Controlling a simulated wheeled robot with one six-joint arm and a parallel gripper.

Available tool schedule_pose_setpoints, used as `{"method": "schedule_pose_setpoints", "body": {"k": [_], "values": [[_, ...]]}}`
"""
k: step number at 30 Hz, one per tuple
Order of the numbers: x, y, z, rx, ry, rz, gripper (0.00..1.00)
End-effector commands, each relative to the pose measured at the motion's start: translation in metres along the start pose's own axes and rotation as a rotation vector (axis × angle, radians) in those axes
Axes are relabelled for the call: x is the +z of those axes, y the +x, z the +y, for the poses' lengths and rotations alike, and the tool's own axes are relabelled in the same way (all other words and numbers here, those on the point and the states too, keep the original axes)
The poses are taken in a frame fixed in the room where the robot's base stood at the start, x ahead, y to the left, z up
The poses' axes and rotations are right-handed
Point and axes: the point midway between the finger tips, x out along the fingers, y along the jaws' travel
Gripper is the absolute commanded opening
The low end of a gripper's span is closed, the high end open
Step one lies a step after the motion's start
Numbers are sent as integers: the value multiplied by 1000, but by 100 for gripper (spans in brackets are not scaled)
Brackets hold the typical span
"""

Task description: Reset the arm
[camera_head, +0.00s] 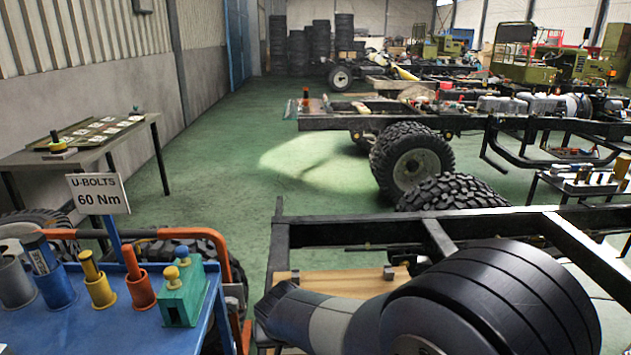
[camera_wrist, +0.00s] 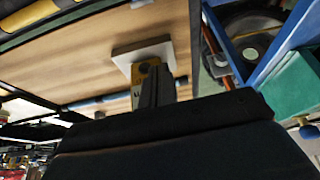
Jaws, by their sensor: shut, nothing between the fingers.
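My arm (camera_head: 470,305) fills the lower right of the head view, a big black ribbed joint with a grey link reaching left. My gripper is not visible in the head view. In the wrist view my gripper (camera_wrist: 157,82) shows as dark narrow fingers, closed together with nothing between them. Behind the fingers is a wooden board (camera_wrist: 85,65) with a pale square block (camera_wrist: 128,57) on it. A yellowish piece with a hole (camera_wrist: 142,75) sits by the fingers; I cannot tell whether it touches them.
A blue cart (camera_head: 90,335) at lower left carries coloured cups and a green block (camera_head: 185,298), with a "U-BOLTS 60 Nm" sign (camera_head: 98,194). A black chassis frame (camera_head: 350,232) lies beside my arm. A grey table (camera_head: 80,155) stands left. Green floor (camera_head: 225,190) is clear between.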

Motion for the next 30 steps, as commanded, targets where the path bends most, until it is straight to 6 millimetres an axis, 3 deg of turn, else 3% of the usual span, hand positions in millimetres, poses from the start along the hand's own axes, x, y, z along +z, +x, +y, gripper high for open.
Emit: {"method": "schedule_pose_setpoints", "body": {"k": [24, 30], "values": [[1, 3, 0, -3, 1, -94, 0], [-3, -6, 3, -12, 19, -89, 0]]}}
